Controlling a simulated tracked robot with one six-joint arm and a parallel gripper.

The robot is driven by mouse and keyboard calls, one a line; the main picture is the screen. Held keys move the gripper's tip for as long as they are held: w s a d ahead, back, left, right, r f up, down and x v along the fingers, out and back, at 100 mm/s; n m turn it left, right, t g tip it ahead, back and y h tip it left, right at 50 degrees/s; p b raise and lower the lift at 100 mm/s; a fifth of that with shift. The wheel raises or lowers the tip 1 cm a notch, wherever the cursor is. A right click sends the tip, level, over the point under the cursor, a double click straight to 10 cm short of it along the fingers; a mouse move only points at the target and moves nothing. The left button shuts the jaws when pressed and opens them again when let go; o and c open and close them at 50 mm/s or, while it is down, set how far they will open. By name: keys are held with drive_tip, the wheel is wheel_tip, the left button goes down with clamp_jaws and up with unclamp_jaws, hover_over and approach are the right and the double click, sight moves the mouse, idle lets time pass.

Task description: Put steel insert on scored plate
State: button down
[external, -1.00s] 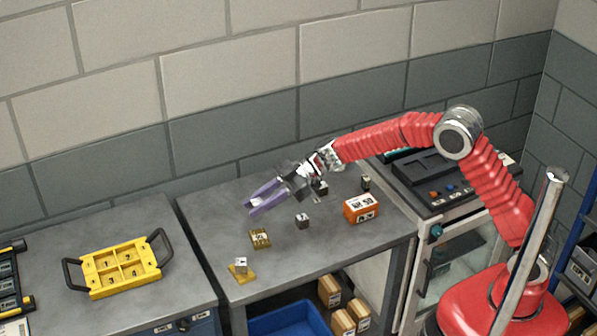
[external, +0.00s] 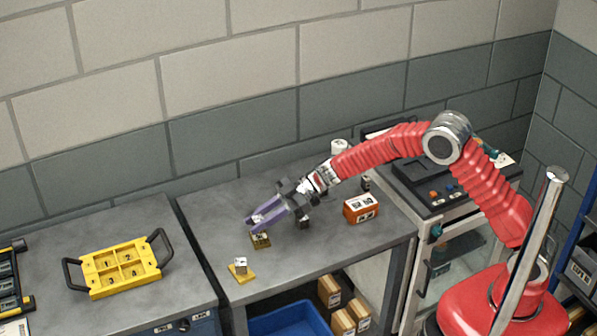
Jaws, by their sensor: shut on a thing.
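My gripper (external: 252,224) reaches down and left over the middle of the grey bench, with its two purple fingers shut on a small pale metallic piece (external: 259,217), which looks like the steel insert. The fingers hide most of it. A small brass-coloured block with dark lines across it (external: 261,240), which looks like the scored plate, lies on the bench just below the fingertips in the picture. The held piece appears apart from it, but the height gap is hard to tell.
A silver cube (external: 240,263) sits on a yellow plate (external: 244,278) near the bench's front edge. A dark cube (external: 304,223) is close to the gripper's right. An orange box (external: 361,208) stands further right. A yellow handled tray (external: 122,268) is on the left bench.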

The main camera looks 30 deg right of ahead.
sight(259, 236)
drive_tip(key=shift+f, duration=1.75)
drive_tip(key=shift+f, duration=0.1)
drive_tip(key=c, duration=1.4)
unclamp_jaws()
drive_tip(key=shift+c, duration=0.2)
drive_tip(key=shift+d+r, duration=0.3)
drive_tip(key=shift+d, duration=0.2)
drive_tip(key=v, duration=1.1)
